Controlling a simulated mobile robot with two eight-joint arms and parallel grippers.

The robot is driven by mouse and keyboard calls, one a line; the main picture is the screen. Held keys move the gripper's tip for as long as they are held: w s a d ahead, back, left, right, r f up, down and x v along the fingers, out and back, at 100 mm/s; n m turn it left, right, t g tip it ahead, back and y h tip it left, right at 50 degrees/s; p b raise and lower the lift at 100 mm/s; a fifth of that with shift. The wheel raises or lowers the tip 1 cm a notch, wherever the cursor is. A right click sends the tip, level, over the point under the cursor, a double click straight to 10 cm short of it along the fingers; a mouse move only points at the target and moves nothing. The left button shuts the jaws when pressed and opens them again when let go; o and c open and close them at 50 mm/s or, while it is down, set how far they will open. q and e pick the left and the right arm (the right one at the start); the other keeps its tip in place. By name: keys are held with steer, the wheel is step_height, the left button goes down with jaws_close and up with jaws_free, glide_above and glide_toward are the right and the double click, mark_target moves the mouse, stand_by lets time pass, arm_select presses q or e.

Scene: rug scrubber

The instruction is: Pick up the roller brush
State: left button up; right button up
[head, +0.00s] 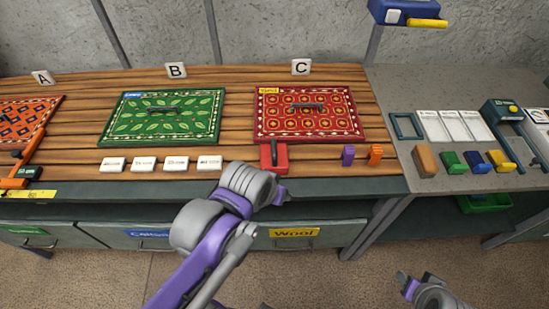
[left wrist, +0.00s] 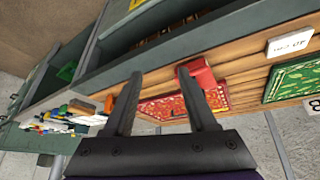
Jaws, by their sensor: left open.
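A red tool with a dark upright piece (head: 273,157) sits at the table's front edge below rug C. I cannot tell for sure that it is the roller brush. It also shows in the left wrist view (left wrist: 203,76), partly behind the right-hand finger; whether they touch is unclear. My left gripper (left wrist: 156,74) is open with nothing between its fingers. In the head view my left arm's wrist rises in front of the table edge, just below the red tool, and its fingers are hidden.
Red rug C (head: 347,128) and green rug B (head: 200,136) lie on the wooden table (head: 238,100), with white labels (head: 113,164) in front. Purple (head: 348,155) and orange (head: 375,155) pieces stand right of the red tool. Several coloured blocks (head: 452,162) sit on the grey side table.

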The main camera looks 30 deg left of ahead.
arm_select(q)
steer(key=w+a+n+b, duration=0.3)
steer(key=w+a+b, duration=0.1)
steer(key=w, duration=0.1)
steer(key=n+b, duration=0.3)
glide_toward(274, 145)
steer(key=d, duration=0.1)
steer(key=shift+g+y, duration=0.3)
steer(key=x, duration=0.5)
steer(key=shift+w, duration=0.1)
steer(key=x, duration=0.5)
steer(key=shift+w+a+f+b, duration=0.25)
steer(key=shift+a+f+b, duration=0.05)
steer(key=shift+b, duration=0.1)
arm_select(e)
steer(key=s+f, duration=0.3)
steer(key=f, duration=0.8)
steer(key=shift+s+g, duration=0.25)
steer(key=shift+g, duration=0.15)
steer(key=shift+f, duration=0.1)
arm_select(q)
jaws_close()
